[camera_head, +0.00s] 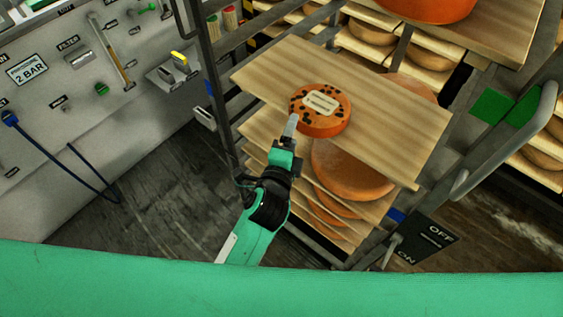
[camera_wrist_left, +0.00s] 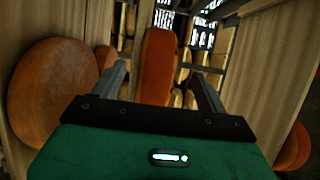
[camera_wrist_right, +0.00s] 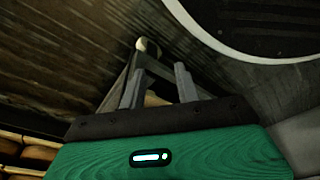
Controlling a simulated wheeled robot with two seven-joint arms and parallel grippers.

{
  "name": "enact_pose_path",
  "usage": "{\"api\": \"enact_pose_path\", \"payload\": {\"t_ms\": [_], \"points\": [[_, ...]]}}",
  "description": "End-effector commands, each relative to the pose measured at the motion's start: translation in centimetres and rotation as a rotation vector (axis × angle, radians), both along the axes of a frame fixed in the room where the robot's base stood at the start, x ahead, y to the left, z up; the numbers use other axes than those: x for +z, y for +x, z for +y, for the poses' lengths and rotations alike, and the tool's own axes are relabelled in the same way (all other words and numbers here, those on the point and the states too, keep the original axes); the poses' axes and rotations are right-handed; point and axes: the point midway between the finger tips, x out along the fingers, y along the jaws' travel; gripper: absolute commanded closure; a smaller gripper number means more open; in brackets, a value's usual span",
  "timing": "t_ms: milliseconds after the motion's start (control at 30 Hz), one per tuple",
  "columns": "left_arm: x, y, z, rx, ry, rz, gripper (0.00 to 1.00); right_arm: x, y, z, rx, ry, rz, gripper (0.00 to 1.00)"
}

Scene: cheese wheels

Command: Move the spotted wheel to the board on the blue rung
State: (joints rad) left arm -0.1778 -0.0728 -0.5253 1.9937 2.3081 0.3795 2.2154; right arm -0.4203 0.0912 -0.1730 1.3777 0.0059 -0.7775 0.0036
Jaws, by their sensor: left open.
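The spotted wheel (camera_head: 331,126) is orange with dark spots and a pale label on top. It lies flat on a wooden board (camera_head: 390,130) of the rack. My left gripper (camera_head: 292,124) is open at the wheel's near left edge. In the left wrist view an orange wheel (camera_wrist_left: 157,65) stands between the open fingers (camera_wrist_left: 162,88), with space on both sides. A blue mark (camera_head: 396,215) shows on the rack's right post, below that board's corner. Which board it belongs to is unclear. My right gripper (camera_wrist_right: 159,86) is open and empty.
Plain wheels, such as a large orange one (camera_head: 350,172), lie on boards below. Another orange wheel (camera_head: 430,8) sits on a higher board (camera_head: 490,35). A grey handle (camera_head: 510,140) stands at right. A wall panel (camera_head: 80,80) is at left, with open floor between.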

Motion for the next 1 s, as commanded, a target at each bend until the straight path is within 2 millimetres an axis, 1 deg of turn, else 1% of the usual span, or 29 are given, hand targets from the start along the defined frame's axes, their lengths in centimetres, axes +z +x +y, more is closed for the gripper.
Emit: {"api": "enact_pose_path", "payload": {"t_ms": [33,100,300,500,700,933,1000], "points": [[-0.1,-1.1,0.3,0.0,-0.001,0.001,0.25,0.1,0.2,0.1,-0.001,0.001,-0.001,0.67],[-0.2,-2.3,0.6,0.0,-0.001,0.001,0.25,0.6,0.5,0.2,-0.002,0.003,-0.003,0.67],[-0.1,-5.7,1.3,0.0,-0.001,0.001,0.25,2.0,1.4,0.5,-0.004,0.006,-0.004,0.67],[0.0,-7.9,1.8,-0.001,-0.001,-0.002,0.25,3.2,1.9,0.8,-0.006,0.008,-0.006,0.67],[0.1,-8.6,2.0,0.0,-0.001,-0.003,0.25,3.7,2.1,0.8,-0.007,0.009,-0.004,0.67],[0.1,-8.6,2.0,0.0,0.005,-0.003,0.25,3.7,2.1,0.9,-0.006,0.009,-0.004,0.67],[-0.4,-8.5,2.0,0.001,0.049,-0.007,0.25,3.6,2.0,0.8,-0.006,0.009,-0.001,0.67]]}}
